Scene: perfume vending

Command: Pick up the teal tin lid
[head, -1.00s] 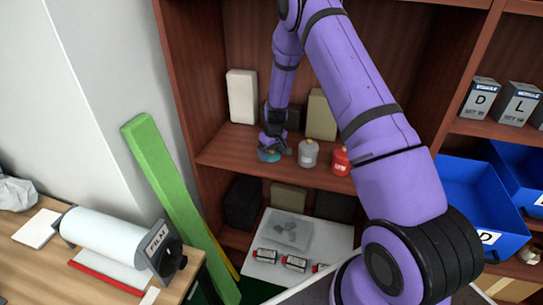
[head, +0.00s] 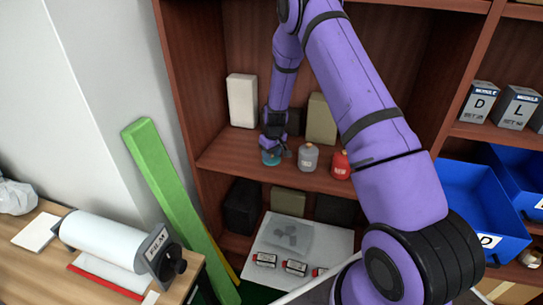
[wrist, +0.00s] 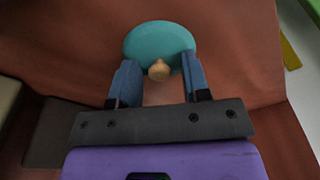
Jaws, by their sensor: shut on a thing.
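The teal tin lid (wrist: 160,40) is a round disc with a small tan knob (wrist: 159,70) in the wrist view. In the head view it is a small teal shape (head: 271,159) at the left of the middle shelf, partly covered by my gripper. My gripper (wrist: 158,60) is shut on the lid, with one blue finger at each side of it and the knob between them. I cannot tell whether the lid touches the shelf or hangs just above it.
A grey canister (head: 308,158) and a red canister (head: 340,166) stand close to the right of my gripper on the wooden shelf (head: 225,152). A white box (head: 242,101) and an olive box (head: 321,120) stand behind. The shelf's left wall is near.

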